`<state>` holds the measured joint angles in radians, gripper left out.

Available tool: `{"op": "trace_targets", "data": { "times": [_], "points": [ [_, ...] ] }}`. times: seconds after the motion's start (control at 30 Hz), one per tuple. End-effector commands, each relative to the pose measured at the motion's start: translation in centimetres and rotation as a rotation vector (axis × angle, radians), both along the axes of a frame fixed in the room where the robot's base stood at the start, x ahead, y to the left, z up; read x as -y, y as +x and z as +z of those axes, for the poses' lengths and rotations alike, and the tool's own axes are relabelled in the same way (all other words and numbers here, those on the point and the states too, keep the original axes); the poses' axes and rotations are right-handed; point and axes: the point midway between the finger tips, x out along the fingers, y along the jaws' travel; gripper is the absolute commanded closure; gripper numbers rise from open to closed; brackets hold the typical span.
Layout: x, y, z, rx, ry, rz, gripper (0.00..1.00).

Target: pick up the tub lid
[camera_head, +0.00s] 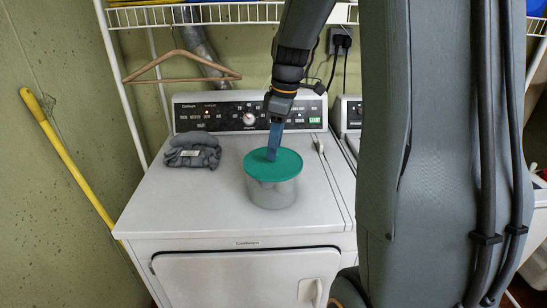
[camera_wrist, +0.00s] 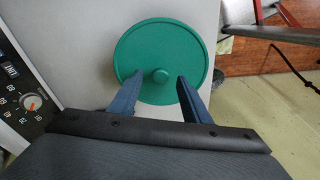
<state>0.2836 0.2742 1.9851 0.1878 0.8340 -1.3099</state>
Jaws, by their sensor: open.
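The green tub lid (camera_head: 280,164) sits on a translucent tub (camera_head: 272,193) on top of the white dryer. My gripper (camera_head: 271,157) points down at the lid from above. Whether the fingertips touch the lid cannot be told.
The dryer top (camera_head: 180,210) is clear around the tub. A folded grey cloth (camera_head: 193,150) lies at the left back. The control panel (camera_head: 215,116) rises behind. A wooden hanger (camera_head: 182,67) hangs from the wire shelf (camera_head: 200,15). A yellow pole (camera_head: 70,150) leans at the left wall.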

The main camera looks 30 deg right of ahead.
Motion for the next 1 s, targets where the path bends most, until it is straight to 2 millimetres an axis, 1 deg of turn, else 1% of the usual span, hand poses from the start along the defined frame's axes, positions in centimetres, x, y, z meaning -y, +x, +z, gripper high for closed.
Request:
{"op": "trace_targets", "data": {
  "times": [0.03, 0.13, 0.37, 0.4, 0.47, 0.5, 0.63, 0.87, 1.0],
  "points": [
    [-0.1, -0.1, -0.6, -0.004, 0.001, 0.001, 0.56],
    [-0.2, 0.0, -1.3, -0.002, 0.000, 0.000, 0.56],
    [-0.2, 0.1, -1.5, -0.001, 0.001, 0.000, 0.56],
    [-0.2, 0.1, -1.5, -0.001, 0.001, 0.000, 0.60],
    [-0.2, 0.1, -1.5, -0.001, 0.001, 0.000, 0.70],
    [-0.2, 0.1, -1.5, -0.001, 0.001, 0.000, 0.77],
    [-0.2, 0.1, -1.5, -0.001, 0.001, 0.000, 0.99],
    [-0.2, 0.1, -1.4, 0.000, 0.000, 0.000, 1.00],
    [-0.2, 0.2, -0.4, 0.004, -0.001, 0.000, 1.00]
  ]
}}
